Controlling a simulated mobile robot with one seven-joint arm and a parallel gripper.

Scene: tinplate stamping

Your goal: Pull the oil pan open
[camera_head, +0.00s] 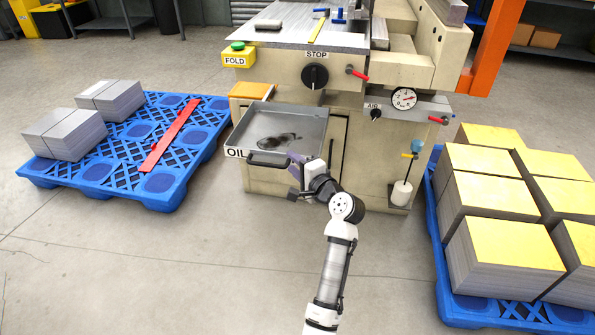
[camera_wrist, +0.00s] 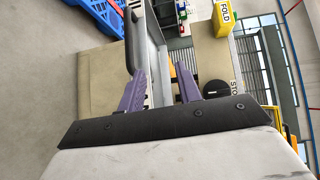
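The oil pan (camera_head: 308,128) is a grey metal tray that stands out from the front of the beige machine. A dark patch shows on its floor. Its front has an OIL label and a black bar handle (camera_head: 268,162). My gripper (camera_head: 294,171) is at the right end of the pan's front, close to the handle. In the wrist view my gripper's two purple fingers (camera_wrist: 160,80) are apart, with the grey pan wall (camera_wrist: 152,45) beyond the gap. I cannot tell whether a finger touches the handle.
The beige press (camera_head: 290,180) carries a STOP knob (camera_head: 315,76) and an AIR gauge (camera_head: 404,98). A blue pallet (camera_head: 110,178) with grey sheet stacks lies left. Another blue pallet (camera_head: 470,308) with yellow-topped stacks lies right. The floor in front of the pan is clear.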

